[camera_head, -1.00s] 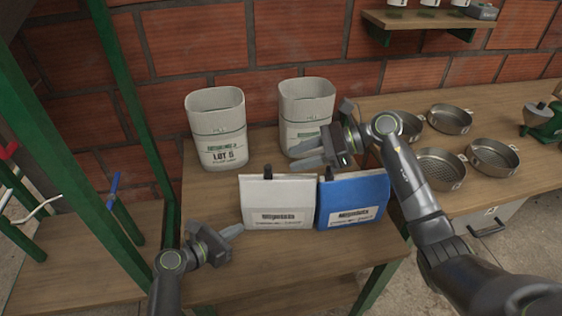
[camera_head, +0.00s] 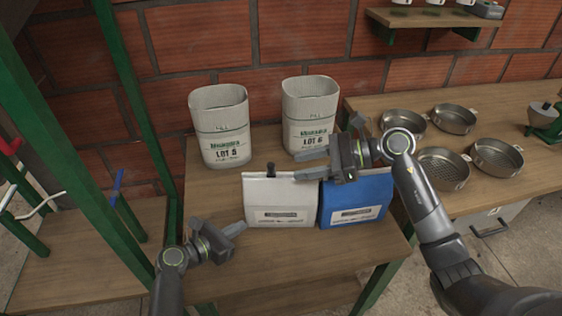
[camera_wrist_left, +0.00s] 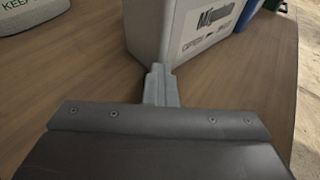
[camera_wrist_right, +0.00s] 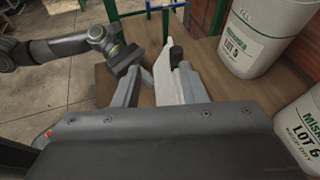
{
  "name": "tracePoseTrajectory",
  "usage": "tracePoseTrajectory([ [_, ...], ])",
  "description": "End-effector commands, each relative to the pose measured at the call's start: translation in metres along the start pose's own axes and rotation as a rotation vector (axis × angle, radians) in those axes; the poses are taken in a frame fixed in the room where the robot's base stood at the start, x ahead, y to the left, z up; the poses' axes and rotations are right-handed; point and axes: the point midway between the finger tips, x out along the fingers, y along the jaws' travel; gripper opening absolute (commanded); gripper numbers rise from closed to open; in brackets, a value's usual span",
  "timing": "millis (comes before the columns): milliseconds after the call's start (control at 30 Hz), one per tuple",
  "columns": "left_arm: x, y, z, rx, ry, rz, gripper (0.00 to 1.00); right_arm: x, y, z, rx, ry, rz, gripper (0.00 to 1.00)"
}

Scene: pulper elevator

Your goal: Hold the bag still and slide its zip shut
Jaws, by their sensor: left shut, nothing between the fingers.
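A white bag (camera_head: 282,204) with a printed label stands upright on the table. A black zip pull (camera_head: 271,169) sticks up from its top edge, left of the middle. My left gripper (camera_head: 243,227) is shut and empty, low beside the bag's left side. In the left wrist view its fingertips (camera_wrist_left: 160,72) are close to the bag's lower corner (camera_wrist_left: 170,40); contact is unclear. My right gripper (camera_head: 303,164) is open above the bag's right top, pointing left. In the right wrist view the zip pull (camera_wrist_right: 176,56) shows ahead, beyond the fingers.
A blue bag (camera_head: 357,203) stands close against the white bag's right side, partly under my right gripper. Two tall printed sacks (camera_head: 222,135) (camera_head: 308,115) stand behind. Several round metal pans (camera_head: 450,118) sit on the right table. The table front is clear.

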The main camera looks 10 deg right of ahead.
Motion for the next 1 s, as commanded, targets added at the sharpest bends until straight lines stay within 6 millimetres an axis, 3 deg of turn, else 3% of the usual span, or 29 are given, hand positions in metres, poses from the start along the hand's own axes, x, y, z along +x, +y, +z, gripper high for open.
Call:
tracePoseTrajectory([
  [100,0.0,0.0,0.0,0.0,0.0,0.0,0.0,0.024,0.029,-0.004,0.015,-0.073,-0.112,0.38],
  [233,0.0,0.0,0.0,0.0,0.0,0.0,0.0,0.038,0.044,-0.011,0.063,-0.152,-0.279,0.38],
  [500,0.0,0.0,0.0,0.0,0.0,0.0,0.0,0.03,0.058,-0.026,0.166,-0.271,-0.643,0.38],
  [767,0.0,0.0,0.0,0.0,0.0,0.0,0.0,0.015,0.063,-0.03,0.195,-0.306,-0.808,0.38],
  [1000,0.0,0.0,0.0,0.0,0.0,0.0,0.0,0.032,0.042,-0.024,0.195,-0.31,-0.817,0.38],
])
